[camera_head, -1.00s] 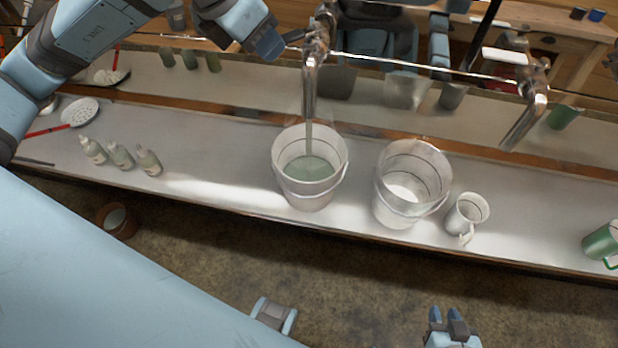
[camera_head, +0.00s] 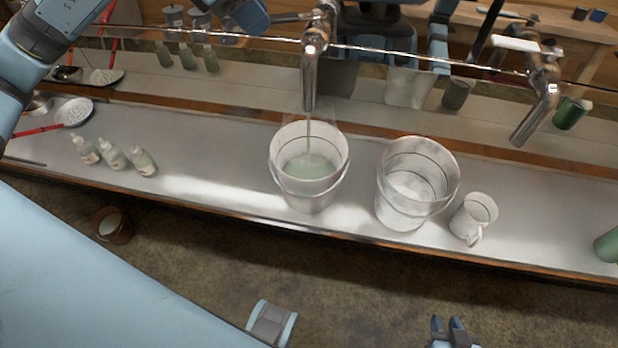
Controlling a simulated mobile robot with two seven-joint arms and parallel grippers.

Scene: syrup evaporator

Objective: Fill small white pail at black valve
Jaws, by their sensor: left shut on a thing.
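The white pail (camera_head: 308,197) with a dark line inside stands upright on the counter under the left metal tap. Pale greenish liquid (camera_head: 309,168) lies in it, and a thin stream runs down from the black valve's spout (camera_head: 309,85). The valve's dark handle (camera_head: 292,17) points left. My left gripper (camera_head: 262,18) reaches in at the top left and is shut at the handle's outer end; the top edge crops part of it. My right gripper (camera_head: 448,328) shows only its fingertips at the bottom edge, away from the counter; its opening is unclear.
A second white pail (camera_head: 401,217) and a white mug (camera_head: 468,224) stand just right of the filling pail. A white-handled tap (camera_head: 545,95) hangs above the right side. Several small bottles (camera_head: 112,155), a skimmer (camera_head: 74,112) and a green cup (camera_head: 609,244) are also on the counter.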

